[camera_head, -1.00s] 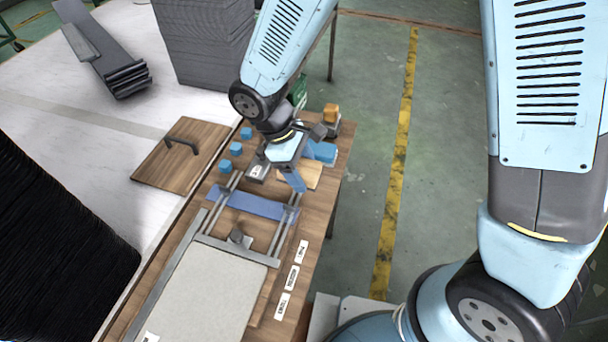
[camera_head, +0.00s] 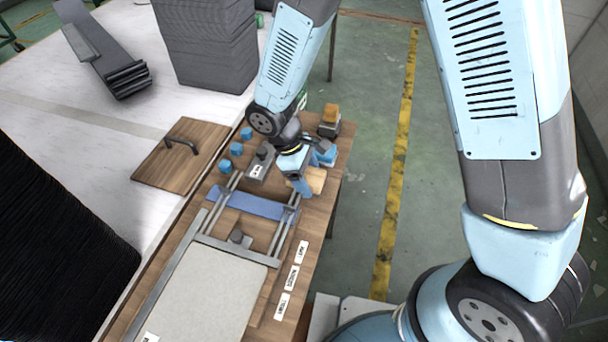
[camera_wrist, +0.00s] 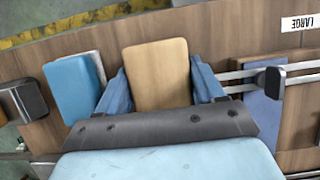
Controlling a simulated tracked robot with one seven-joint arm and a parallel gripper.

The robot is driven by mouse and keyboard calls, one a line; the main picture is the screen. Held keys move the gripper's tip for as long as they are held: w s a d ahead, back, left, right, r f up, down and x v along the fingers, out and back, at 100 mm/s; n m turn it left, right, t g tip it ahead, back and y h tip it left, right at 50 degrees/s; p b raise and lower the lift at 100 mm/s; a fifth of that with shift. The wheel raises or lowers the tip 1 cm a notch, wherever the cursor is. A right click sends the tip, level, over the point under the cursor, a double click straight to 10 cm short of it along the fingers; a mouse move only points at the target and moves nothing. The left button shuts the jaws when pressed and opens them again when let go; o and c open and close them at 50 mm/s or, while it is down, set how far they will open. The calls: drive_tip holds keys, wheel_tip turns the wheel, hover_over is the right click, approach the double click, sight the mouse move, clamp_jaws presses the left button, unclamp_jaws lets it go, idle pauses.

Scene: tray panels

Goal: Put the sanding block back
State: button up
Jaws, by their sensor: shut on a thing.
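A tan wooden block (camera_wrist: 158,75), which I take for the sanding block, lies between the two blue fingers of my gripper (camera_wrist: 160,92) in the wrist view. The fingers are against its two sides, and the gripper is shut on it. In the head view, the block (camera_head: 317,179) shows just right of my gripper (camera_head: 303,186), low over the wooden board. I cannot tell whether its underside touches the board. The gripper body hides its near end in the wrist view.
A light blue pad (camera_wrist: 72,90) lies close left of the gripper in the wrist view. A blue plate (camera_head: 248,204) spans metal rails ahead of a grey panel (camera_head: 205,290). An orange-topped block (camera_head: 330,114) stands at the back right corner. Labels line the right edge.

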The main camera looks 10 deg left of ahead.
drive_tip(key=shift+s+d+f, duration=0.1)
drive_tip(key=shift+s+f, duration=0.05)
drive_tip(key=shift+f, duration=0.4)
drive_tip(key=o, duration=1.2)
drive_tip(key=shift+s+d+f, duration=0.1)
drive_tip(key=v, duration=1)
drive_tip(key=w+v, duration=0.1)
drive_tip(key=v, duration=0.4)
